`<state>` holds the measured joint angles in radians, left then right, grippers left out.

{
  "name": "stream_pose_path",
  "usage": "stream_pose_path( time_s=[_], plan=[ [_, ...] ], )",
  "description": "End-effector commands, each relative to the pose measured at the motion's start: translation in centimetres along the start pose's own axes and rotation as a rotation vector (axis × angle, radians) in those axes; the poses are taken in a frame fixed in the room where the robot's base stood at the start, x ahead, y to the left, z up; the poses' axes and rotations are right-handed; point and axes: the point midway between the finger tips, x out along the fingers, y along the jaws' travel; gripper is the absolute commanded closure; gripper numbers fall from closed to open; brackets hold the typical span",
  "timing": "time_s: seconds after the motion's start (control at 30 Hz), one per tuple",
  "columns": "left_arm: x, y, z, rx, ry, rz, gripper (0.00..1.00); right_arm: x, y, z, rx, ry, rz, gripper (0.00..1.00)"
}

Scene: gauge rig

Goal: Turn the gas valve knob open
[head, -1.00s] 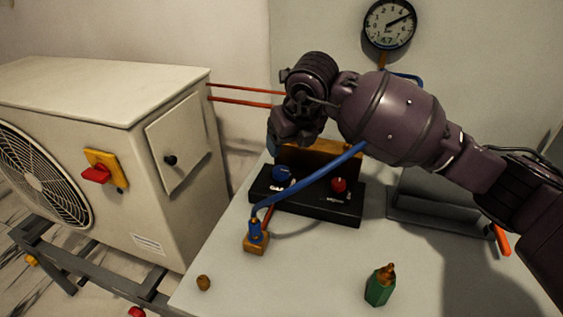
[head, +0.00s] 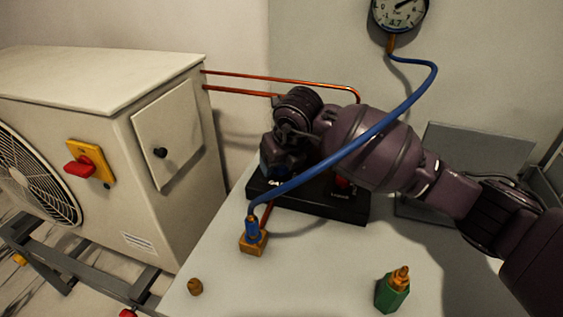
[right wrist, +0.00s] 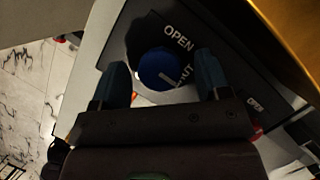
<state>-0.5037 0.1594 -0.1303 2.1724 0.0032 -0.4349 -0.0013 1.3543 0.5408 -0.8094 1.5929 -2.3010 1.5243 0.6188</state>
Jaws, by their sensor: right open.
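The blue gas valve knob (right wrist: 156,66) sits on a black panel (right wrist: 120,50) and shows in the right wrist view. My right gripper (right wrist: 162,78) is open, with one dark blue finger on each side of the knob in that view. I see a gap beside each finger and cannot tell the height between them. In the head view my right gripper (head: 272,172) is over the left end of the black panel (head: 320,203) and largely hides the knob. My left gripper is not in view.
A blue hose (head: 345,150) runs from the wall gauge (head: 400,12) across my right arm to a brass fitting (head: 253,241). A red knob (head: 342,181) is partly hidden by my arm. A green bottle-like piece (head: 392,292) and brass cap (head: 195,287) stand in front.

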Motion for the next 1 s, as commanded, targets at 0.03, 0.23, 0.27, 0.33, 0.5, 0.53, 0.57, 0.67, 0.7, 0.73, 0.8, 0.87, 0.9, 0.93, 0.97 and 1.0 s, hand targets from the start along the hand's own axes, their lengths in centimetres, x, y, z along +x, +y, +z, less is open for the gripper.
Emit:
stream_pose_path(
  time_s=[0.03,0.23,0.27,0.33,0.5,0.53,0.57,0.67,0.7,0.73,0.8,0.87,0.9,0.93,0.97,1.0],
  plan=[
    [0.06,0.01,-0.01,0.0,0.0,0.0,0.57,0.09,0.01,0.03,0.0,-0.001,0.0,0.3],
    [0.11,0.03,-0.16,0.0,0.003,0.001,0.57,0.03,0.0,0.08,0.0,-0.002,0.0,0.3],
    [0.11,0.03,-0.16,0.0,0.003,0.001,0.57,0.04,0.0,0.08,0.0,-0.002,0.0,0.3],
    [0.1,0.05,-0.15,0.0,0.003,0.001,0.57,0.04,0.0,0.07,0.0,-0.002,0.0,0.37],
    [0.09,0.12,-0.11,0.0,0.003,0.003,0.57,0.06,0.0,0.05,0.0,-0.001,0.0,0.63],
    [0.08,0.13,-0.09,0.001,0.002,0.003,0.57,0.06,0.0,0.05,0.0,-0.001,0.0,0.67],
    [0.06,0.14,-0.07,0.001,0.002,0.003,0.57,0.07,0.0,0.05,0.0,-0.001,0.0,0.72],
    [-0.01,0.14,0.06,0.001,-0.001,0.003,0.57,0.08,0.0,0.04,0.0,-0.001,0.0,0.8],
    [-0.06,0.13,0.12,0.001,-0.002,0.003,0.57,0.07,-0.01,0.04,-0.001,-0.001,0.0,0.8],
    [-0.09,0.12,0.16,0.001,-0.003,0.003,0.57,0.07,-0.01,0.04,-0.002,-0.001,0.001,0.8],
    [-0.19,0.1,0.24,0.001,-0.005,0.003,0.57,0.05,-0.03,0.05,-0.008,-0.001,0.003,0.8],
    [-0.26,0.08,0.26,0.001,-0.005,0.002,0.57,0.03,-0.05,0.06,-0.018,-0.002,0.007,0.8],
    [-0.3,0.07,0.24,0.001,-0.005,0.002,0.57,0.01,-0.05,0.07,-0.029,-0.002,0.011,0.8],
    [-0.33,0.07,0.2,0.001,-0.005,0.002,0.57,-0.01,-0.05,0.08,-0.038,-0.002,0.016,0.8],
    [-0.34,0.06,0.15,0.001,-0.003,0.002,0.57,-0.03,-0.06,0.09,-0.048,-0.002,0.02,0.8],
    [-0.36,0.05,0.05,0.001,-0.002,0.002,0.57,-0.05,-0.1,0.1,-0.066,-0.002,0.026,0.8]
  ],
)
